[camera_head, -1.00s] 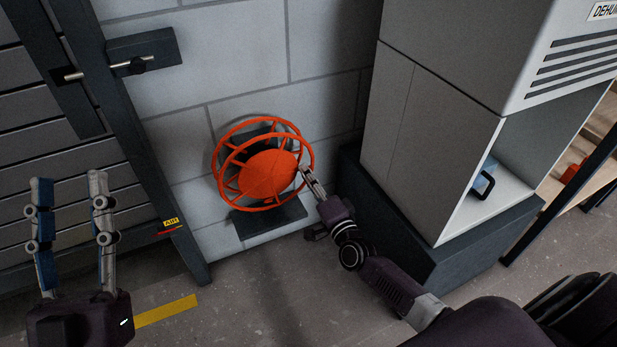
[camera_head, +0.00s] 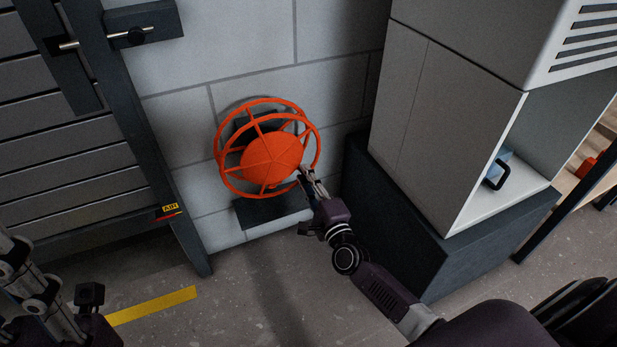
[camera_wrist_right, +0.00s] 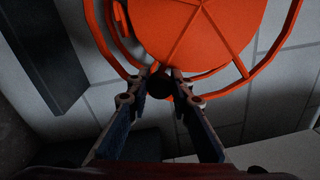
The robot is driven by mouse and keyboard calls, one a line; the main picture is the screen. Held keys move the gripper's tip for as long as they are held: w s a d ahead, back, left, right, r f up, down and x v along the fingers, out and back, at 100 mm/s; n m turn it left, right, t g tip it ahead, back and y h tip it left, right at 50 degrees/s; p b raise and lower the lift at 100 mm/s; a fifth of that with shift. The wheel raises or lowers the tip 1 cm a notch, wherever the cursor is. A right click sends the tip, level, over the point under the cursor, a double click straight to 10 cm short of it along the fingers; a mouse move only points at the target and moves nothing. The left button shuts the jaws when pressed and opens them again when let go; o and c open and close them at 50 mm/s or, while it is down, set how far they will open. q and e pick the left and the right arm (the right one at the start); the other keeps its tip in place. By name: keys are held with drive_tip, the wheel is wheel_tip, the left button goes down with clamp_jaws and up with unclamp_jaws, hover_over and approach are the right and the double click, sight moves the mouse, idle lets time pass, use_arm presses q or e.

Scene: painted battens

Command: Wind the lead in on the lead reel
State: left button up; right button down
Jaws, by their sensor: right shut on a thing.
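The lead reel (camera_head: 268,158) is an orange drum with a round, spoked front and open hoops, low against the block wall. It also fills the top of the right wrist view (camera_wrist_right: 195,30). My right gripper (camera_head: 304,172) is at the reel's lower right edge. In the right wrist view its fingers (camera_wrist_right: 162,76) are closed around a small dark knob (camera_wrist_right: 159,86) at the reel's front. My left gripper (camera_head: 40,290) is at the lower left, partly cut off by the frame and away from the reel. I cannot make out the lead.
A grey cabinet (camera_head: 440,130) on a dark plinth (camera_head: 400,210) stands close to the right of my right arm. A dark slatted gate (camera_head: 85,150) is at the left. Yellow tape (camera_head: 152,306) marks the floor, which is clear below the reel.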

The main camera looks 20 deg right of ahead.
drive_tip(key=shift+a+f, duration=0.15)
drive_tip(key=shift+f, duration=0.05)
idle(0.3)
drive_tip(key=c, duration=1.7)
unclamp_jaws()
drive_tip(key=shift+r, duration=0.1)
drive_tip(key=shift+s, duration=0.1)
drive_tip(key=s, duration=1.2)
drive_tip(key=shift+f, duration=0.35)
